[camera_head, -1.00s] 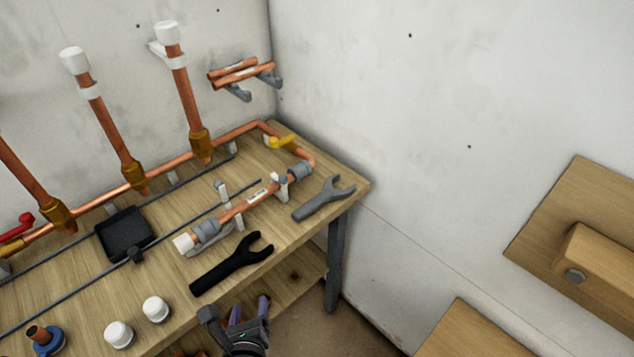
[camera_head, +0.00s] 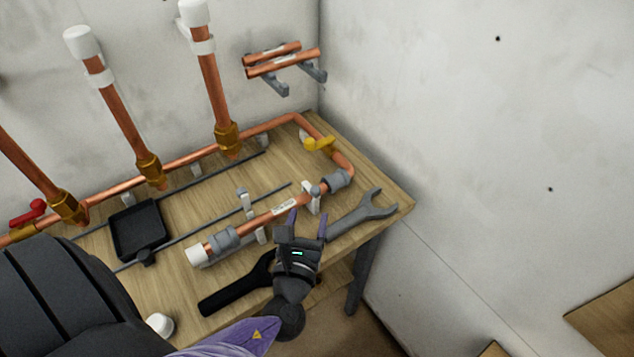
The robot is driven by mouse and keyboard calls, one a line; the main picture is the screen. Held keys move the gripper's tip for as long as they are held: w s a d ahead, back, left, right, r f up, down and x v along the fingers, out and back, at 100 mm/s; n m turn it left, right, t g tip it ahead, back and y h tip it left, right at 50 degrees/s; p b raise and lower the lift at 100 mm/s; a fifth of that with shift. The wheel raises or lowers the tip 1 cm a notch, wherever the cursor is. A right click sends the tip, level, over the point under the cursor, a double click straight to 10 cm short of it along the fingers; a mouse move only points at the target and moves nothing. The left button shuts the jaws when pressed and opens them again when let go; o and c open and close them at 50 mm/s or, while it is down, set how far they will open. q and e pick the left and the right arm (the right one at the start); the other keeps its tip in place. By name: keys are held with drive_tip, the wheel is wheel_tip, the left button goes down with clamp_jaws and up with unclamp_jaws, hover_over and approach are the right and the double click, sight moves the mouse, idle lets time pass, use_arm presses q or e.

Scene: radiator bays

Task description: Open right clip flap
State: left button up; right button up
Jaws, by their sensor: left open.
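The right clip (camera_head: 313,198) is a small white clip on the short copper pipe section (camera_head: 286,207) at the front of the bench. Its white part stands up by the pipe; I cannot tell whether its flap is shut. The left clip (camera_head: 244,198) has a white upright piece with a grey tip behind the same pipe. My left gripper (camera_head: 307,224) is open and empty, its purple-tipped fingers just in front of and below the right clip. I cannot tell whether a finger touches the pipe. My right gripper is out of view.
A grey wrench (camera_head: 362,214) lies right of my gripper, and a black wrench (camera_head: 232,296) lies partly behind it. A black tray (camera_head: 138,229) and a white cap (camera_head: 160,324) are at left. The bench (camera_head: 385,188) ends at a wall.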

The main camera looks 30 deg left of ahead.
sight(314, 193)
use_arm(q)
drive_tip(key=x, duration=0.6)
drive_tip(key=shift+w+a, duration=0.15)
drive_tip(key=shift+w, duration=0.15)
clamp_jaws()
